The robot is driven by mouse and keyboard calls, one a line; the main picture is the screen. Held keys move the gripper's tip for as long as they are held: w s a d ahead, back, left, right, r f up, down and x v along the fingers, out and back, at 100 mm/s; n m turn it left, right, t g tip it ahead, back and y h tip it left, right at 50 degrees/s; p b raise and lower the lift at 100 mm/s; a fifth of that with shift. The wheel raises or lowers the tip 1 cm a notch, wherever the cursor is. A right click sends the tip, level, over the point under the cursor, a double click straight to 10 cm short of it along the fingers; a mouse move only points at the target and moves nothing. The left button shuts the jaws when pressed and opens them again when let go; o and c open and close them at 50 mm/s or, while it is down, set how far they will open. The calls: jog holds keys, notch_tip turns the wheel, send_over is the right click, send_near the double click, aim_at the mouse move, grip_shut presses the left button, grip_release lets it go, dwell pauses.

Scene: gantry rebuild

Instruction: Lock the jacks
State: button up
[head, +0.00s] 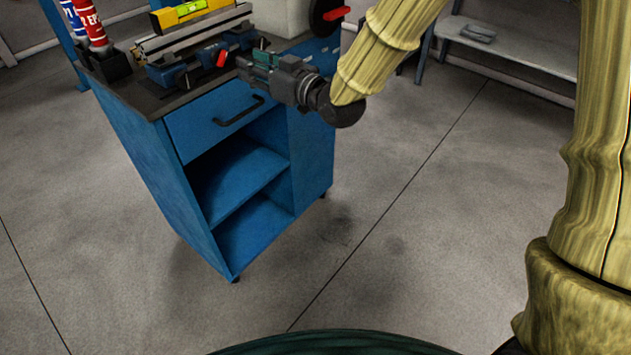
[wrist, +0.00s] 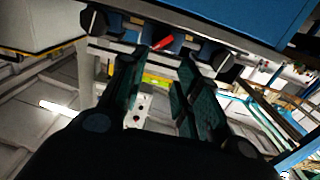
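Blue jacks stand on the dark bench top below a metal beam (head: 195,36). The left jack (head: 168,75) is at the near left, with no lever I can make out. A red lever (head: 221,58) sticks up on the right jack (head: 208,60); a red lever also shows in the wrist view (wrist: 162,43). My gripper (head: 246,63) is just right of that lever, seemingly apart from it. In the wrist view its two green-dark fingers (wrist: 158,62) are spread with nothing between them, and the lever lies beyond the tips. The lever's lock state cannot be told.
A yellow spirit level (head: 185,12) lies on the beam. Red and blue bottles (head: 88,22) stand in a black holder at the left. The blue cabinet (head: 187,190) has a drawer handle (head: 238,110) and open shelves. A grey bench (head: 510,45) is at the back right; the floor between is clear.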

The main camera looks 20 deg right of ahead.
jog(key=s+d+f+m+g+h+p, duration=0.2)
jog(key=s+f+p, duration=0.5)
jog(key=f, duration=0.4)
jog(key=s+d+f+m+g+h+p, duration=0.3)
jog(key=s+d+f+p, duration=0.4)
jog(key=f, duration=0.4)
jog(key=shift+s+f+g+h+p, duration=0.2)
jog(key=shift+s+g+h+p, duration=0.25)
jog(key=shift+s+g+h, duration=0.4)
